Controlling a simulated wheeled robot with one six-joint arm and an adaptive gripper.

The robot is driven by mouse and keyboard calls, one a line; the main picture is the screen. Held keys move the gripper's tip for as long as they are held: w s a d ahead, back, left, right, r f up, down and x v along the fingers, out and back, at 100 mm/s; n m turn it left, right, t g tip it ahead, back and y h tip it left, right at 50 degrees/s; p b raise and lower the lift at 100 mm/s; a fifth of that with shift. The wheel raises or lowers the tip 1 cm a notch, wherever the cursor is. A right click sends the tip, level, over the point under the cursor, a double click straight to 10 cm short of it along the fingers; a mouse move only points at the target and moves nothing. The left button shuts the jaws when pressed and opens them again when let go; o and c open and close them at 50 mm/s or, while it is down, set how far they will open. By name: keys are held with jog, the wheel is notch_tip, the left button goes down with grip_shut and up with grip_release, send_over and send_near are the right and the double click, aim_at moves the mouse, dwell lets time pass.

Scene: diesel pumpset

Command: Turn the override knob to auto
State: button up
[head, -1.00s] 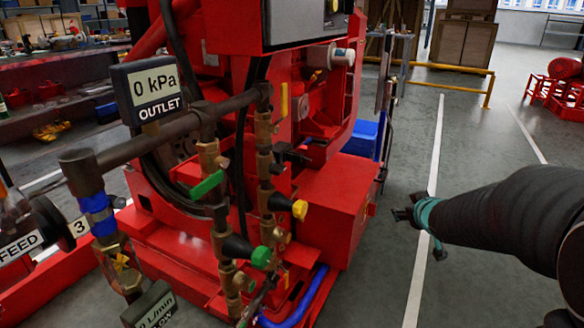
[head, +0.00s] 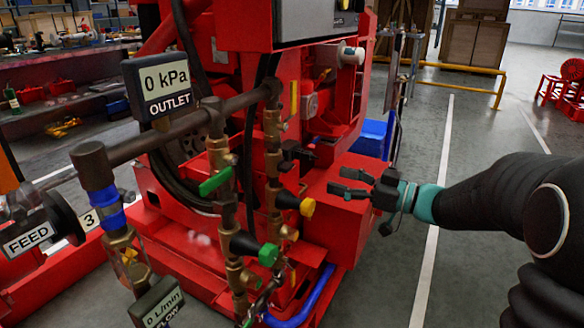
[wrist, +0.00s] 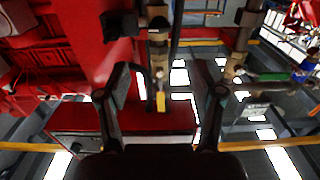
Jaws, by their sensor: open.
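A grey control panel (head: 308,24) is cut off by the top edge of the head view. A small dark knob with a yellow mark (head: 345,4) shows at its upper right; I cannot tell whether this is the override knob or how it is set. My gripper (head: 338,181) is open and empty, pointing left in front of the red pumpset housing, well below the panel. In the wrist view my gripper's fingers (wrist: 161,80) stand apart with brass pipework beyond them. No panel knob can be made out there.
Brass pipes with a green lever (head: 215,182), a yellow knob (head: 307,207) and a green knob (head: 268,254) stand left of my gripper. An outlet display (head: 160,86) reads 0 kPa. Clear floor (head: 480,130) lies to the right.

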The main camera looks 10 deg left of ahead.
aim_at(291, 167)
jog(key=x, duration=1.3)
jog(key=shift+f, duration=0.1)
jog(key=shift+s+d, duration=0.1)
jog(key=c, duration=1.1)
